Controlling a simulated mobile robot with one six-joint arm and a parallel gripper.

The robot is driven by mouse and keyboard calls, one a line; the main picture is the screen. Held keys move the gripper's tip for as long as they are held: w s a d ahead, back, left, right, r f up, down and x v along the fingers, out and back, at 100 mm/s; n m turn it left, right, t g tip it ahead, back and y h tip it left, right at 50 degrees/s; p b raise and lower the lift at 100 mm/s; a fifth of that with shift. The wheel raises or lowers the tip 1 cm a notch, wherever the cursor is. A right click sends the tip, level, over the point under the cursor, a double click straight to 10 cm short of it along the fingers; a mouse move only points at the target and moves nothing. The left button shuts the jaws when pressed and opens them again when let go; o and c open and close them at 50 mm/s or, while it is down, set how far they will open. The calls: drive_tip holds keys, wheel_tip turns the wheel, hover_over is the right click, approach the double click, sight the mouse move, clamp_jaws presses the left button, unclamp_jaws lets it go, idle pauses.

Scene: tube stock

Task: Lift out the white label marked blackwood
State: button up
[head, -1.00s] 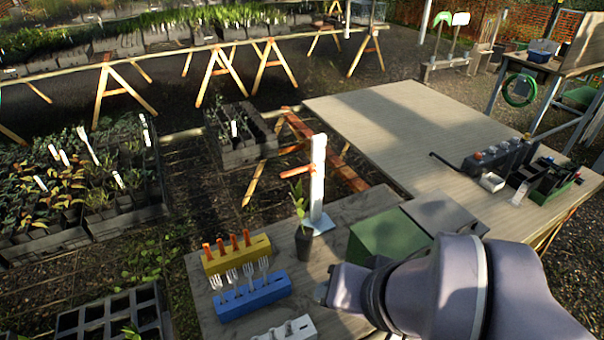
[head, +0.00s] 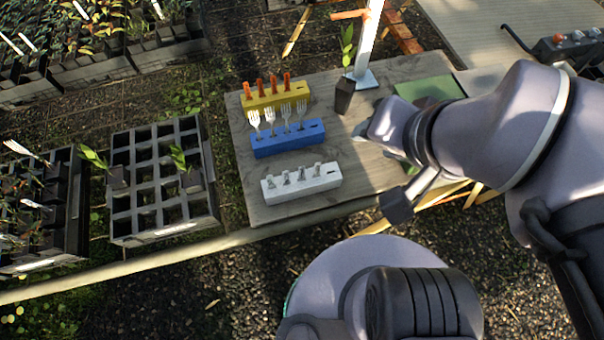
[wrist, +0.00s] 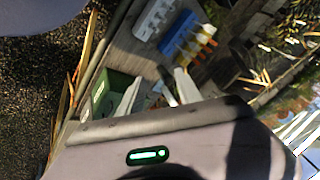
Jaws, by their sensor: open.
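Several white labels stand among the plants in the trays. In the head view one (head: 12,43) is in the upper left tray, another (head: 80,10) is further right in it, and one (head: 22,150) is in the lower left tray. Their writing is too small to read, so I cannot tell which is marked blackwood. My gripper (head: 368,130) is over the right part of the small bench, apart from the labels. It is open with nothing seen in it, but its fingers are small and hard to make out. The wrist view faces the bench.
The bench (head: 235,135) holds a yellow block (head: 300,97), a blue block (head: 262,148) with forks, a white block (head: 318,185), a potted seedling (head: 344,97), a white post (head: 367,45) and a green box (head: 435,90). A mostly empty cell tray (head: 150,240) lies left of it.

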drive_tip(key=shift+c, duration=0.8)
drive_tip(key=shift+w+a+m+p, duration=0.2)
drive_tip(key=shift+w+m+p, duration=0.1)
drive_tip(key=shift+w, duration=0.05)
drive_tip(key=shift+c, duration=0.6)
drive_tip(key=m+g+y+p, duration=0.2)
drive_tip(key=m+g+p, duration=0.3)
drive_tip(key=m+g, duration=0.3)
hover_over(302, 177)
drive_tip(key=w+d, duration=0.3)
drive_tip(key=d, duration=0.3)
wheel_tip(302, 177, down, 11)
drive_tip(key=m+t, duration=0.1)
drive_tip(key=b+x, duration=0.3)
drive_tip(key=x, duration=0.3)
drive_tip(key=b+x, duration=0.3)
drive_tip(key=x, duration=0.3)
drive_tip(key=s+b+x, duration=0.1)
drive_tip(key=b+x, duration=0.2)
drive_tip(key=x, duration=0.3)
drive_tip(key=shift+s+a+r, duration=0.1)
drive_tip(key=shift+a+r, duration=0.1)
drive_tip(key=shift+a, duration=0.05)
clamp_jaws()
